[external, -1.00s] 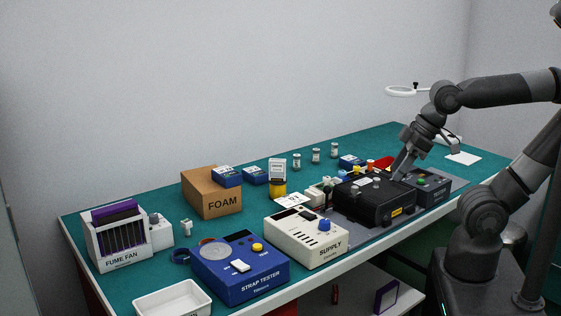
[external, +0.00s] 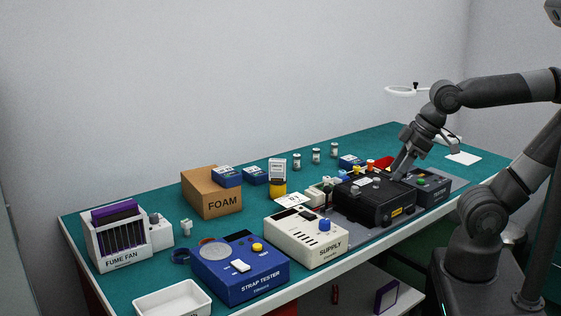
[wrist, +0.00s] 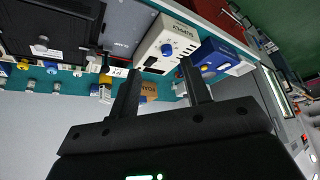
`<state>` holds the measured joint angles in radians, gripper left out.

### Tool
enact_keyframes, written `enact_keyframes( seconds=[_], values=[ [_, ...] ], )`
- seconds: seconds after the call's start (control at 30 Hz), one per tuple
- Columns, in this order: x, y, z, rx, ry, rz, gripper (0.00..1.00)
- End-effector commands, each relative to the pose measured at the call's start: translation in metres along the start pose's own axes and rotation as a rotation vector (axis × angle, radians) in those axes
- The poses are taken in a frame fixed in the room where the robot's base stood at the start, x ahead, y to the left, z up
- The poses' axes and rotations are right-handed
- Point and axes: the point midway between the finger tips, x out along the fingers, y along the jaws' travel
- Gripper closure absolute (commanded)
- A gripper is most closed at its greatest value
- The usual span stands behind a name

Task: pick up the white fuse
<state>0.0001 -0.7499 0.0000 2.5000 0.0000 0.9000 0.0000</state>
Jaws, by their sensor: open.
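I cannot single out the white fuse with certainty. A small white piece (external: 187,227) stands on the bench beside the fume fan; it is too small to identify. Small white and coloured parts (external: 322,189) lie at the back left of the black box (external: 376,215). My gripper (external: 398,176) is over the right side of the black box, pointing down and left; its tips are hard to make out there. In the wrist view my gripper (wrist: 158,68) has its two fingers apart, with nothing seen between them.
The cream supply unit (external: 300,240), blue strap tester (external: 240,270), white fume fan box (external: 122,245) and foam carton (external: 211,196) stand leftward. A dark unit (external: 432,188) is right of the black box. Several small jars (external: 316,156) stand at the back. The bench's far right is mostly clear.

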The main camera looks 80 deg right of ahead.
Motion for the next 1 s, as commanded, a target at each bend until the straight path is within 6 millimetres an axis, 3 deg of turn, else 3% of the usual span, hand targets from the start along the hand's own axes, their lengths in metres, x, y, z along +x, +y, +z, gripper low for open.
enact_keyframes(
  seconds=[0.2,0.43,0.53,0.67,1.0],
  values=[
    [0.000,0.000,0.000,0.000,0.000,0.000,0.43],
    [0.000,0.000,-0.002,-0.001,0.000,0.000,0.43],
    [-0.001,0.000,-0.013,-0.009,-0.005,-0.001,0.43],
    [0.000,-0.001,-0.046,-0.031,-0.016,-0.003,0.43],
    [0.028,-0.001,-0.163,-0.117,-0.046,-0.022,0.43]
  ],
)
